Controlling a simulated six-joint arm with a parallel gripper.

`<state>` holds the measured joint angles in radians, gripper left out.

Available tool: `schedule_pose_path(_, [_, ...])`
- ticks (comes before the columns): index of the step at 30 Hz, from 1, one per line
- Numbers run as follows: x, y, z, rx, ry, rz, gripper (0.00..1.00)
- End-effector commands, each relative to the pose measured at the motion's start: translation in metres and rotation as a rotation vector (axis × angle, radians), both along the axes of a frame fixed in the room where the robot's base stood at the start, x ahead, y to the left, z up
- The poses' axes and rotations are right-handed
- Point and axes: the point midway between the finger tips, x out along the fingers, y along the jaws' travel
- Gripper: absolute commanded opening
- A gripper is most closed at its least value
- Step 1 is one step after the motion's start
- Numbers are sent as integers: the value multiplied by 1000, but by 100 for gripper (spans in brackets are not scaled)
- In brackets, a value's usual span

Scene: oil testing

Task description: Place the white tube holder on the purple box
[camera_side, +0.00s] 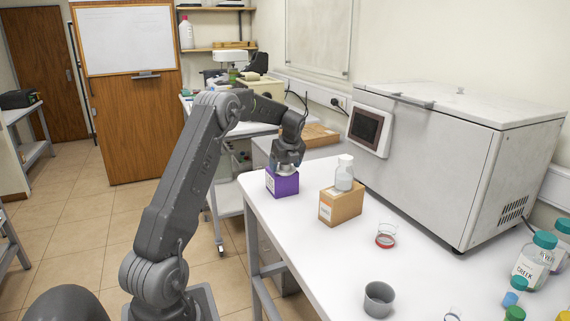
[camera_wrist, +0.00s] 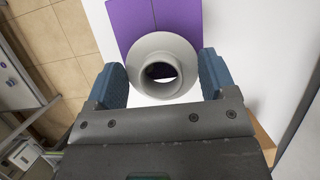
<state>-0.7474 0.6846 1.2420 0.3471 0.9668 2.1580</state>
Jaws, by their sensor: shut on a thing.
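The purple box (camera_side: 282,184) stands at the far left corner of the white table, and it also shows at the top of the wrist view (camera_wrist: 135,18). My gripper (camera_side: 287,163) points down over it. In the wrist view my gripper (camera_wrist: 161,78) has its two blue finger pads on either side of the white tube holder (camera_wrist: 150,46), a pale round ring with a flange and a central hole. The holder shows as a small pale shape (camera_side: 284,170) at the box top in the side view. I cannot tell whether it touches the box.
A cardboard box (camera_side: 341,206) with a white bottle (camera_side: 344,173) on top stands right of the purple box. A beaker with red liquid (camera_side: 386,236), a grey cup (camera_side: 379,300) and teal-capped bottles (camera_side: 534,261) are nearer. A large white machine (camera_side: 455,160) fills the back.

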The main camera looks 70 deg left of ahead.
Motion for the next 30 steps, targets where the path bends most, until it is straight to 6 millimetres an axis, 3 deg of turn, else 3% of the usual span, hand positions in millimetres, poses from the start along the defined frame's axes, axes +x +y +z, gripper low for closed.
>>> schedule_pose_path(8, [0,0,-1,0,1,0,100])
schedule_pose_path(17, [0,-1,5,1,-1,0,100])
schedule_pose_path(30, [0,-33,82,2,-1,-2,100])
